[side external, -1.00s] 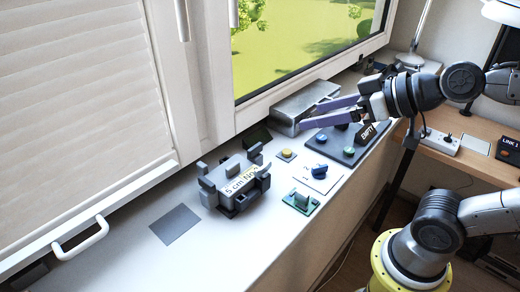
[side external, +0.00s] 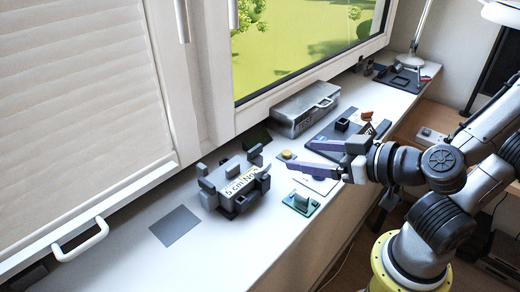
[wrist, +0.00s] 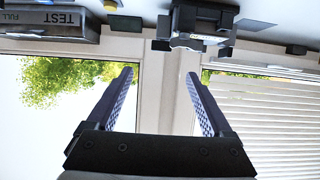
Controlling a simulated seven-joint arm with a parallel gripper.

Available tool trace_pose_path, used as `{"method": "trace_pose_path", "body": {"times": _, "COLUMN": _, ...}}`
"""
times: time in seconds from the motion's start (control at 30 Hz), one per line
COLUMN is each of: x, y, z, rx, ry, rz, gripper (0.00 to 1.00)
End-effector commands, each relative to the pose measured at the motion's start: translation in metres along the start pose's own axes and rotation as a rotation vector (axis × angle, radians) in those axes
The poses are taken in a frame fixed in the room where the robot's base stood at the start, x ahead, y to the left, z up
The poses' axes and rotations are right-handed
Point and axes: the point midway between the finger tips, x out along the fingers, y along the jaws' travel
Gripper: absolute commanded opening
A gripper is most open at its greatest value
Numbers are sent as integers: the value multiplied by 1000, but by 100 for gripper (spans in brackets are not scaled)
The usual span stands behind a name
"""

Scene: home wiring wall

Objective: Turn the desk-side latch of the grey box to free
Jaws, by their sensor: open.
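The grey box (side external: 238,180) sits on the white sill in the side view, with a yellow label reading "5 cm" on its front. Dark grey upright latch pieces stand around its edges; one (side external: 263,184) is at its right end, on the desk side. I cannot tell which way each latch is turned. My gripper (side external: 298,157) is open and empty, to the right of the box and apart from it, its purple fingers pointing left. In the wrist view the box (wrist: 195,25) shows at the top, beyond the open fingers (wrist: 160,95).
A metal TEST case (side external: 304,108) stands behind, against the window. A grey square (side external: 175,225) lies left of the box on clear sill.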

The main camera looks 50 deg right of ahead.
Motion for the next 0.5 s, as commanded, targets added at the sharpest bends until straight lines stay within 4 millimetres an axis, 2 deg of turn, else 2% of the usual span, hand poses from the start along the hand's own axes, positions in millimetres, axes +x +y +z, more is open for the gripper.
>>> {"method": "trace_pose_path", "body": {"times": 0.17, "x": 4, "y": -2, "z": -1, "rx": -1, "ry": 5, "rz": -4, "gripper": 85}}
{"method": "trace_pose_path", "body": {"times": 0.5, "x": 29, "y": 0, "z": 1, "rx": -3, "ry": -5, "rz": 1, "gripper": 85}}
